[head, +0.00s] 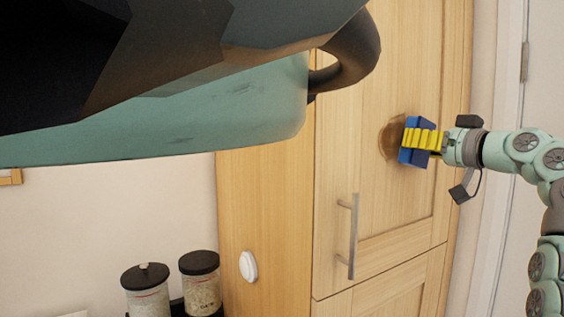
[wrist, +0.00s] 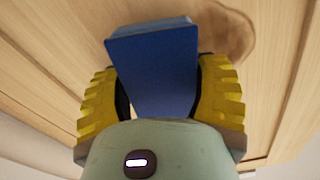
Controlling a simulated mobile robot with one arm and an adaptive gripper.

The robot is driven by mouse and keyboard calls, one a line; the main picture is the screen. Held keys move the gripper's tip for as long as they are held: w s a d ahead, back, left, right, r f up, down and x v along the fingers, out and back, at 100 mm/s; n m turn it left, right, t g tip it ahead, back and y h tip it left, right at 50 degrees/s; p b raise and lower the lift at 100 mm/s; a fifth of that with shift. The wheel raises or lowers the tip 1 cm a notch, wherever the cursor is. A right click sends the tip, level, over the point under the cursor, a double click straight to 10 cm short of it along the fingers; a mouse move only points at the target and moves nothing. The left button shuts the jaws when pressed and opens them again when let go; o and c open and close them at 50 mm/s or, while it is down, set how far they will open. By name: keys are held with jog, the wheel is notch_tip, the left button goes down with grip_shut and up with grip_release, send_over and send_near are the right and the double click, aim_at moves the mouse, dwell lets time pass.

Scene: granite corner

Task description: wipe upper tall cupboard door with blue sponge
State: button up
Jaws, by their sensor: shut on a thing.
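My gripper (head: 425,139) has yellow ridged fingers and is shut on the blue sponge (head: 416,156). In the wrist view the sponge (wrist: 155,65) sits between the two fingers of my gripper (wrist: 158,95). The upper tall cupboard door (head: 345,130) is light wood with a recessed panel and a vertical metal handle (head: 353,235). A brown round stain (head: 390,138) is on the door panel, just left of the sponge and partly hidden by it. The stain (wrist: 237,30) also shows at the upper right in the wrist view. I cannot tell whether the sponge touches the door.
A lower cupboard door (head: 385,297) is below the upper one. Two black-lidded jars, one on the left (head: 147,292) and one on the right (head: 200,285), stand left of the cupboard. A white round knob (head: 248,266) is on the cupboard's side. A white door frame (head: 500,160) is at the right.

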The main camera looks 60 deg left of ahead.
aim_at(425, 128)
jog(key=shift+a+f+b, duration=0.1)
jog(key=shift+b, duration=0.35)
jog(key=shift+s+a+b, duration=0.15)
jog(key=shift+s+b, duration=1.2)
jog(key=shift+s, duration=1.95)
jog(key=shift+s+a+b, duration=0.2)
jog(key=shift+s+b, duration=0.7)
jog(key=shift+s, duration=0.75)
jog(key=shift+d+r+p, duration=0.1)
jog(key=shift+r+p, duration=0.9)
jog(key=shift+r, duration=0.7)
jog(key=shift+w+f+p, duration=0.15)
jog(key=shift+w+p, duration=0.35)
jog(key=shift+w, duration=1.3)
jog(key=shift+w+d+p, duration=0.15)
jog(key=shift+w+p, duration=0.15)
jog(key=shift+w, duration=0.5)
jog(key=shift+w+d+p, duration=0.15)
jog(key=shift+w+p, duration=0.15)
jog(key=shift+w, duration=0.5)
jog(key=shift+w+p, duration=0.7)
jog(key=shift+w, duration=0.85)
